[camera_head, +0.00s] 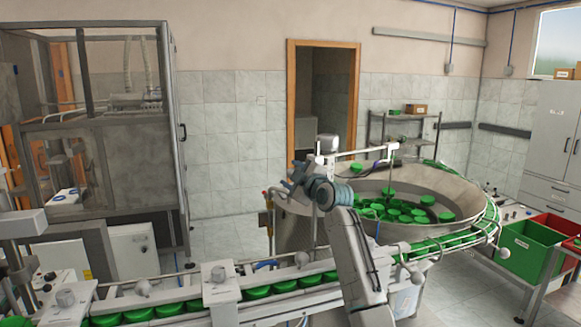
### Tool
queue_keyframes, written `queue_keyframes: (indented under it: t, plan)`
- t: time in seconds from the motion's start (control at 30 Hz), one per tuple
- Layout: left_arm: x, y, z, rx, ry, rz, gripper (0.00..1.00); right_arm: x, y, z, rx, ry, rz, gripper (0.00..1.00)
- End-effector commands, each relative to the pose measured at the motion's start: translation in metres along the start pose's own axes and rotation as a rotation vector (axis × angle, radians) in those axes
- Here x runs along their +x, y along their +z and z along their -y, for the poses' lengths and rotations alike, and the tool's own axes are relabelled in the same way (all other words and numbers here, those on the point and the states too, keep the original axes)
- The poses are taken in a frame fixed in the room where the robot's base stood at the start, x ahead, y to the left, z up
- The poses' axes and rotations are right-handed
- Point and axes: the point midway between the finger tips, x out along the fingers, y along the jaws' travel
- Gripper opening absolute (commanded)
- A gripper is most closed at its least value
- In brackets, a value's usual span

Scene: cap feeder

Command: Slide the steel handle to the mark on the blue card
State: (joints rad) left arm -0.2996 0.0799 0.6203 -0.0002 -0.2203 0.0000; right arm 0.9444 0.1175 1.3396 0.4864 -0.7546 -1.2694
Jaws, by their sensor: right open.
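My right gripper (290,180) is open, in the middle of the head view. It is in front of the left rim of the round feeder bowl (462,187), with its arm rising from the bottom. I cannot make out the steel handle or the blue card with its mark for certain; they may be hidden or too small. A small blue patch (266,265) shows behind the conveyor, but I cannot tell what it is. I see nothing held in the right gripper. My left gripper is not in view.
Green caps (398,210) lie in the bowl. A conveyor (165,313) with several green caps crosses the front, with knobbed blocks (219,284) over it. A glazed metal cabinet (178,130) stands left. Green (527,250) and red (551,226) bins stand right.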

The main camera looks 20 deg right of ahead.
Motion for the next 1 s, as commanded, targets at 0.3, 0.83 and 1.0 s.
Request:
queue_keyframes:
  t: [0.3, 0.83, 1.0]
  plan:
    - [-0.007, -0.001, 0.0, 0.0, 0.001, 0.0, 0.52, 0.013, 0.0, 0.001, 0.0, 0.001, 0.0, 0.49]
    - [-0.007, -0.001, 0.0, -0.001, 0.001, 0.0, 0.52, 0.012, 0.0, 0.001, 0.0, 0.001, 0.0, 0.0]
    - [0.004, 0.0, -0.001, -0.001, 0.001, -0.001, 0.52, 0.012, 0.005, 0.008, 0.0, 0.0, 0.0, 0.0]
